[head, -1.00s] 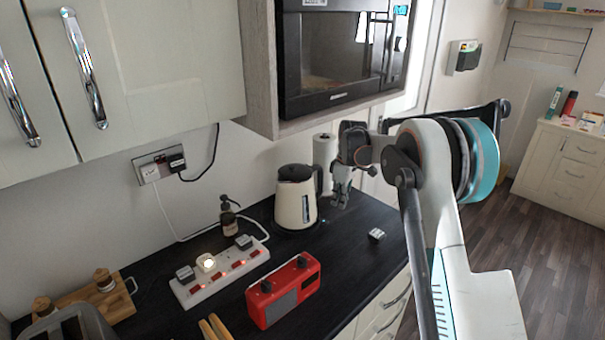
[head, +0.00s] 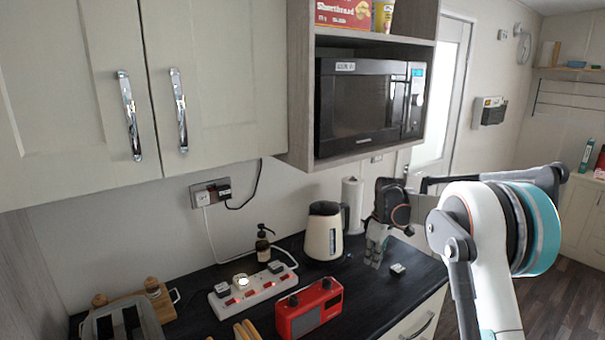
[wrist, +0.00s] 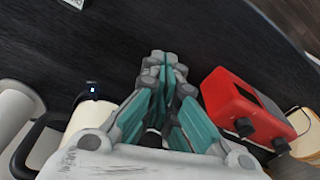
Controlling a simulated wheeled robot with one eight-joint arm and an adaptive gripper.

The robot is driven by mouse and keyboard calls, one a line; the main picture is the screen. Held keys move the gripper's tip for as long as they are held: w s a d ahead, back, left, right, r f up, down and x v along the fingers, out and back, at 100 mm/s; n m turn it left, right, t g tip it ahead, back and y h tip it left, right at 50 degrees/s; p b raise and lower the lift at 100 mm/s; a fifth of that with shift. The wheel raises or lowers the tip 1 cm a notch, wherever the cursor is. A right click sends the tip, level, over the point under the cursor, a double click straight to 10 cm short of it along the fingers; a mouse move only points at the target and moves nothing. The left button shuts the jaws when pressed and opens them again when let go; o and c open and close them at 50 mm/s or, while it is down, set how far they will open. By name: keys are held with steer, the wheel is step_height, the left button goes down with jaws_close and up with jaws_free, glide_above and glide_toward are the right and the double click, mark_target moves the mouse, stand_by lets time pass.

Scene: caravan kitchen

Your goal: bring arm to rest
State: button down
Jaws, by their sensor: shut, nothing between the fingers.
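My gripper (head: 375,252) points down above the dark worktop (head: 368,296), to the right of the cream kettle (head: 323,236) in the head view. In the wrist view my gripper (wrist: 165,65) has its fingers together with nothing between them. The arm reaches in from the right, bent at a turquoise-ringed joint. A small white block (head: 398,269) lies on the worktop just right of the gripper.
A red radio (head: 309,309) and a white power strip (head: 252,289) lie on the worktop. A paper roll (head: 352,203) stands behind the gripper. The microwave (head: 365,108) and wall cupboards (head: 80,90) hang above. Open floor shows at right.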

steer(key=s+a+r+m+t+b, duration=0.1)
steer(key=s+r+m+t+b, duration=0.15)
steer(key=s+r, duration=0.65)
steer(key=s+a+r+m+t+b, duration=0.1)
steer(key=s+r+m, duration=0.35)
steer(key=s, duration=0.85)
steer(key=s+f+m+t+b, duration=0.1)
steer(key=s+f, duration=0.2)
steer(key=s, duration=0.8)
steer(key=s+f+m+t+b, duration=0.1)
steer(key=s+f+m+t, duration=0.1)
steer(key=s, duration=1)
steer(key=shift+f+m+h, duration=0.3)
steer(key=shift+f+h, duration=0.1)
steer(key=shift+f, duration=0.3)
